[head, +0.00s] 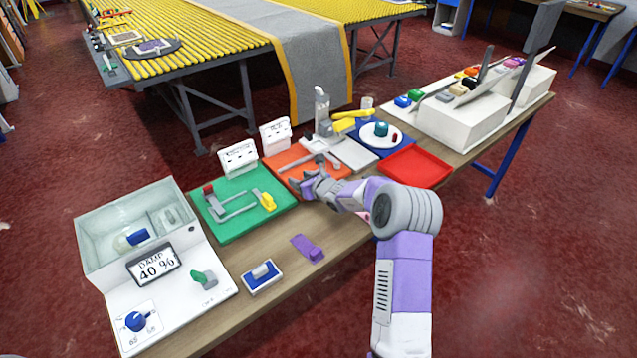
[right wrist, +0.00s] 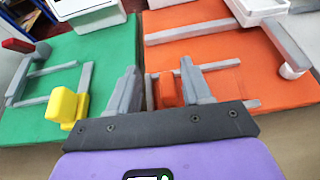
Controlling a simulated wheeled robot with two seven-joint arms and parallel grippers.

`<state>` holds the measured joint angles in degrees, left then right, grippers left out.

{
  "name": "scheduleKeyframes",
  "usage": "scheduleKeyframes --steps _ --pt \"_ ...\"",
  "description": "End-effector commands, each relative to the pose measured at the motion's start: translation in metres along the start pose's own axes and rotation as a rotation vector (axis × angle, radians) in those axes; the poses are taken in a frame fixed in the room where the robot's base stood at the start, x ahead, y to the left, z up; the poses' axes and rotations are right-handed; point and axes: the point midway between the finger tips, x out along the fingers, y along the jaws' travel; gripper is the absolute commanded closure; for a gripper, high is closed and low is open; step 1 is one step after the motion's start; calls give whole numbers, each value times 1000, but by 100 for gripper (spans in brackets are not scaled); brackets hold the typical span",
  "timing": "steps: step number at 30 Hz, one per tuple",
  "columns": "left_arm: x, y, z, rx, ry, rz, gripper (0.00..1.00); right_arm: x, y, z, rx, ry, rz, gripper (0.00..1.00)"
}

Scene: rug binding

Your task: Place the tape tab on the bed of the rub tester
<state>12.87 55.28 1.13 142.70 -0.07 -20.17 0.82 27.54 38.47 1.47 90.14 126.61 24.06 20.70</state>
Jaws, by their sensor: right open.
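My right gripper (head: 311,180) is open, low over the near left part of an orange board (head: 338,172). In the right wrist view its two grey fingers (right wrist: 160,88) are spread, with a small orange block (right wrist: 166,92) and a narrow grey strip visible between them; neither looks gripped. The orange board (right wrist: 225,65) carries grey bars. A green board (head: 235,222) beside it has grey bars, a red piece and a yellow block (head: 266,201). I cannot tell for sure which board is the rub tester or which piece is the tape tab. My left gripper is out of view.
A purple piece (head: 308,248) and a blue-and-white block (head: 262,277) lie at the table's front. A clear-walled damp box (head: 140,235) stands left. A red tray (head: 415,167) and a blue mat with a plate (head: 380,130) are right. Bare wood shows in front.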

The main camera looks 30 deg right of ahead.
Motion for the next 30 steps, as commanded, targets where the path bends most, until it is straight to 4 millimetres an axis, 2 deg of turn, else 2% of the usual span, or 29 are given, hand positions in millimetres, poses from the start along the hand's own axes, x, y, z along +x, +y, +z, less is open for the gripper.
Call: scheduleKeyframes --steps 1,15,21,30 --pt "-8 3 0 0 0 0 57 -6 -2 8 0 -1 -3 52" --pt "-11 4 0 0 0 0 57 -103 -6 4 0 1 -14 52" --pt "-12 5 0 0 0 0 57 -121 -5 3 0 1 -13 52" --pt "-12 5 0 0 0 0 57 -123 -5 2 0 2 -14 52"
